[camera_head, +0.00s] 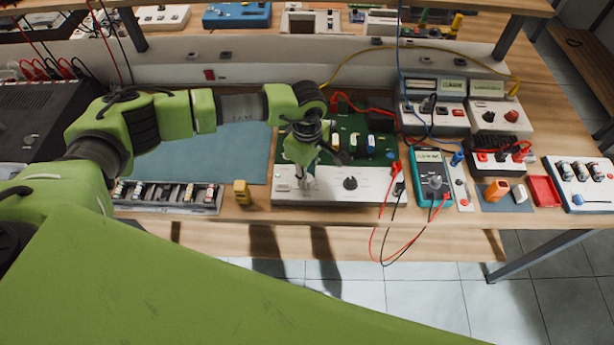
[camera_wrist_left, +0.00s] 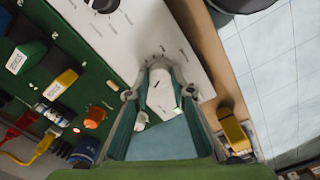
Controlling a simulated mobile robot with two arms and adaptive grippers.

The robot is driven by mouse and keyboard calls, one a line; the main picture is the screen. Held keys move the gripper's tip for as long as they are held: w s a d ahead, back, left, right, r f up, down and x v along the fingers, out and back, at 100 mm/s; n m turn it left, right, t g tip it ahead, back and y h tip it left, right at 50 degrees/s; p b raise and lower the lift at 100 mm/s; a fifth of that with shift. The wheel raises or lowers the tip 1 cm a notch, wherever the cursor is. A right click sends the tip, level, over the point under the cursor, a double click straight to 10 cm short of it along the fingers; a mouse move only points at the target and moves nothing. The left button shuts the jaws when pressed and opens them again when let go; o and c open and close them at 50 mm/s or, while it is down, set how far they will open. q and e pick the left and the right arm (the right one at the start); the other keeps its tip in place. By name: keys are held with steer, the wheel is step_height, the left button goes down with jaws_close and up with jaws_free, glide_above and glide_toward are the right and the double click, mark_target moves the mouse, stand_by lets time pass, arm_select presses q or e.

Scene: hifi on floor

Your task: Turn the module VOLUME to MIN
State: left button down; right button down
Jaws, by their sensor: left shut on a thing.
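The module is a green circuit board (camera_head: 348,125) with a white front panel (camera_head: 326,197). My left gripper (camera_head: 305,180) points down over the left part of this panel. In the left wrist view, my left gripper (camera_wrist_left: 162,92) is shut on a pale knob (camera_wrist_left: 160,78), with a finger on each side. Scale marks on the white panel (camera_wrist_left: 185,50) show around the knob. The label of this knob is too small to read. A second, black knob (camera_head: 350,183) on the panel stands free to the right; it also shows in the left wrist view (camera_wrist_left: 104,4). My right gripper is not in view.
A yellow block (camera_head: 241,192) stands just left of the panel, beside a parts tray (camera_head: 168,197). Red and black leads and a teal multimeter (camera_head: 432,178) lie to the right. The wooden table's front edge is close to the panel.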

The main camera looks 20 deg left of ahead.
arm_select(q)
steer(key=n+b, duration=0.4)
steer(key=n, duration=0.2)
steer(key=shift+f+b, duration=0.15)
steer(key=shift+b, duration=0.15)
steer(key=n+b, duration=0.4)
steer(key=n, duration=0.2)
steer(key=shift+n, duration=0.4)
steer(key=n+b, duration=0.2)
steer(key=n, duration=0.2)
steer(key=shift+n, duration=0.3)
steer(key=shift+r+n+b, duration=0.15)
steer(key=shift+n+b, duration=0.35)
steer(key=shift+n, duration=0.6)
steer(key=shift+r+n+b, duration=0.1)
steer(key=shift+n+b, duration=0.35)
steer(key=shift+n, duration=0.65)
steer(key=shift+w, duration=0.1)
steer(key=c, duration=1.8)
jaws_free()
step_height(320, 180, up, 12)
